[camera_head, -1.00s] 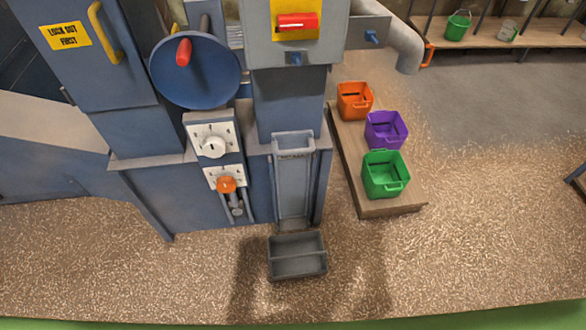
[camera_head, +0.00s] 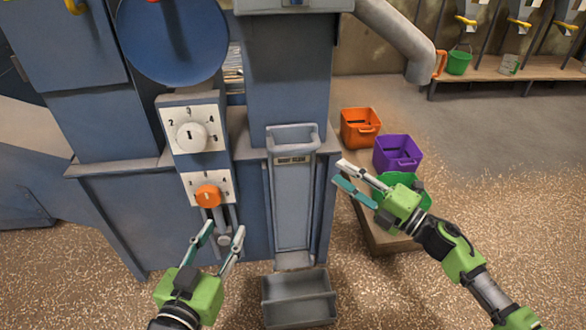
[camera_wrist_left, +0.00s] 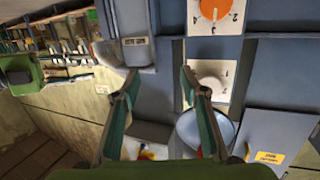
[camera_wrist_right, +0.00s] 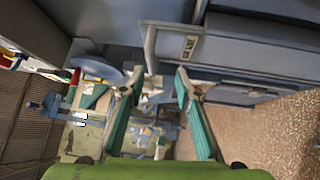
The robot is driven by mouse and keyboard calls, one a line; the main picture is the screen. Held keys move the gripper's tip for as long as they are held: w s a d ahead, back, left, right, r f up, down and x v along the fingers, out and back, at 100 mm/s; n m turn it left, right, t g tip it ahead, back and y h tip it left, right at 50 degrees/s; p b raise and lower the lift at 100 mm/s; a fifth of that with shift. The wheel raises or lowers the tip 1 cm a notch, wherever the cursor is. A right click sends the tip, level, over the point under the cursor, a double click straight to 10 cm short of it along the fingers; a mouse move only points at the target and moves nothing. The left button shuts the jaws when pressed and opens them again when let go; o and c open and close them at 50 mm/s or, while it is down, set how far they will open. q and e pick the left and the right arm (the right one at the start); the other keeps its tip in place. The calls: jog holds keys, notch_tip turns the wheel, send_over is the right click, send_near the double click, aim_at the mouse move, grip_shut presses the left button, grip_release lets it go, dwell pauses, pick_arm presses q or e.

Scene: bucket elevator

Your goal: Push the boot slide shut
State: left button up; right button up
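The boot slide (camera_head: 292,205) is a tall grey panel in the front of the blue elevator boot. It has a labelled plate and a grey bar handle (camera_head: 292,137) at its top. Its labelled top also shows in the right wrist view (camera_wrist_right: 188,47). My right gripper (camera_head: 338,172) is open and empty, to the right of the slide and apart from it. My left gripper (camera_head: 224,232) is open and empty, in front of the boot at lower left, below the orange knob (camera_head: 208,196). How far the slide stands open I cannot tell.
A grey bin (camera_head: 298,298) stands on the floor below the slide. Orange (camera_head: 360,127), purple (camera_head: 397,153) and green (camera_head: 412,181) buckets stand on a low wooden platform at right; my right gripper partly covers the green one. A white dial (camera_head: 191,136) sits left of the slide.

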jog(key=s+a+r+n+g+y, duration=0.1)
jog(key=a+n, duration=0.1)
jog(key=b, duration=0.2)
send_near(295, 149)
jog(key=shift+y, duration=0.3)
jog(key=x, duration=0.5)
jog(key=shift+w+d+f, duration=0.1)
jog(key=shift+w+f, duration=0.2)
jog(key=shift+w, duration=0.05)
jog(key=x, duration=0.5)
jog(key=shift+f, duration=0.15)
jog(key=shift+w+a, duration=0.25)
jog(key=shift+a, duration=0.05)
pick_arm(q)
notch_tip(295, 149, up, 12)
jog(key=s+t+h, duration=0.2)
jog(key=t, duration=0.3)
jog(key=shift+d+r+t, duration=0.25)
jog(key=shift+d+t, duration=0.05)
jog(key=shift+d, duration=0.1)
pick_arm(e)
jog(key=shift+c, duration=0.3)
grip_shut()
